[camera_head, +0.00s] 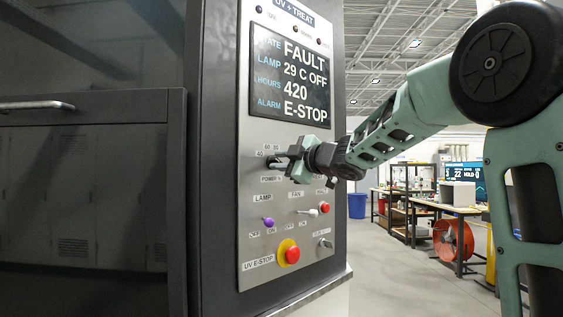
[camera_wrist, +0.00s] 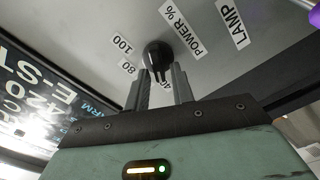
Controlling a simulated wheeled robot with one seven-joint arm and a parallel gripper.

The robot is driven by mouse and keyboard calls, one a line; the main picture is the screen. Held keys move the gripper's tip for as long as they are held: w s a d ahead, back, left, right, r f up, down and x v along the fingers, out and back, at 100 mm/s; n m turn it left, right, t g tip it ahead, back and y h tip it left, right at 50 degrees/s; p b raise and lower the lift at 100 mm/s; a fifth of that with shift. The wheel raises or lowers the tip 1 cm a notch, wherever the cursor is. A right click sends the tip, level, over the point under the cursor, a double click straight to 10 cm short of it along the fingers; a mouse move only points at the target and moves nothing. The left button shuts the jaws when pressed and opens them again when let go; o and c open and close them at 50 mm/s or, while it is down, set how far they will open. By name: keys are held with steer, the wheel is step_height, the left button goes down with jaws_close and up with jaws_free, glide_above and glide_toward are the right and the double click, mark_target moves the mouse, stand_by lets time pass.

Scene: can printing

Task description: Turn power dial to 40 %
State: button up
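The power dial (camera_wrist: 157,54) is a black round knob with a narrow ridge on the panel, beside the "POWER %" label (camera_wrist: 184,34) in the wrist view. Labels "100" and "80" show to its left; another number is partly hidden between my fingers. My gripper (camera_wrist: 157,72) has its two grey fingers apart, one on each side of the ridge, with gaps visible. I cannot tell whether they touch the knob. In the head view my gripper (camera_head: 280,161) is at the dial on the "UV + TREAT" panel (camera_head: 252,215) and hides most of it. The dial's exact setting is unclear.
The display (camera_head: 291,76) reads FAULT, lamp 29 C OFF, 420 hours, alarm E-STOP. Below the dial are a purple lamp switch (camera_head: 268,222), a fan switch (camera_head: 313,212), a red button (camera_head: 324,208) and a red E-stop button (camera_head: 292,254) on yellow.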

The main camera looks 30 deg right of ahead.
steer(key=shift+o, duration=0.3)
steer(key=s+d+p, duration=0.2)
steer(key=s+d, duration=0.1)
steer(key=s, duration=1.4)
steer(key=shift+d+p, duration=0.15)
steer(key=shift+p, duration=0.2)
